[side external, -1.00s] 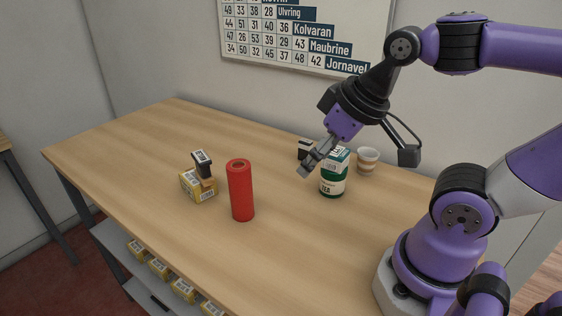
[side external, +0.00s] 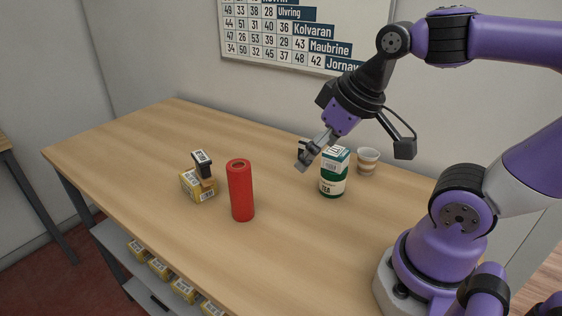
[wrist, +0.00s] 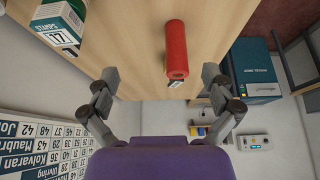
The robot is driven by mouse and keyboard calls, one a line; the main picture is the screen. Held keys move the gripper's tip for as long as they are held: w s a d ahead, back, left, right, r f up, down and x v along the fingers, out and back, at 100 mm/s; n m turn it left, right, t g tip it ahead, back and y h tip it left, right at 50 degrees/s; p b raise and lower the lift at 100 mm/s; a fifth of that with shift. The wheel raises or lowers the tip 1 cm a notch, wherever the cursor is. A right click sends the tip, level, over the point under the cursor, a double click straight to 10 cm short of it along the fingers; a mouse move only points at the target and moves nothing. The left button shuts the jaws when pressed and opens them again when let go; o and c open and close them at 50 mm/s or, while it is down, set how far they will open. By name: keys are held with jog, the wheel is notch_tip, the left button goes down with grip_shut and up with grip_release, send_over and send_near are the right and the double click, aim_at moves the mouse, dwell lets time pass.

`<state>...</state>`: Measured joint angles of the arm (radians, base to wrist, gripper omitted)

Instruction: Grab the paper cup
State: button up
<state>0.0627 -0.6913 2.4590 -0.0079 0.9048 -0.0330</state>
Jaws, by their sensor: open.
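The paper cup (side external: 367,161) is pale with tan bands and stands at the back right of the counter, near the wall, in the side external view. It stands right of the green and white tea carton (side external: 333,172). The cup is not visible in the wrist view. My gripper (side external: 301,163) is open and empty, in the air left of the tea carton, apart from the cup. Its two fingers also show spread apart in the wrist view (wrist: 161,82).
A red cylinder (side external: 241,190) stands mid-counter; it also shows in the wrist view (wrist: 176,50). Yellow boxes (side external: 198,186) with a dark item (side external: 202,164) on top are to its left. The front counter area is clear.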

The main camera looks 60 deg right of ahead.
jog(key=d+f+m+g, duration=0.1)
jog(key=d, duration=0.4)
jog(key=w+d+m+g, duration=0.1)
jog(key=d, duration=0.5)
jog(key=d+f+m+g+h, duration=0.1)
jog(key=d, duration=0.5)
jog(key=shift+w+d+f, duration=0.15)
jog(key=shift+w+f, duration=0.2)
jog(key=m+g, duration=0.1)
send_over(366, 160)
jog(key=s+d, duration=0.1)
notch_tip(366, 160, down, 4)
jog(key=shift+y, duration=0.3)
jog(key=f, duration=0.2)
jog(key=d+f, duration=0.1)
jog(key=f, duration=0.1)
jog(key=shift+s+d+f, duration=0.1)
jog(key=shift+d+f, duration=0.05)
jog(key=f, duration=0.2)
jog(key=w+f, duration=0.1)
jog(key=f, duration=0.2)
jog(key=shift+w+d+f, duration=0.25)
jog(key=shift+w+f, duration=0.15)
jog(key=c, duration=0.8)
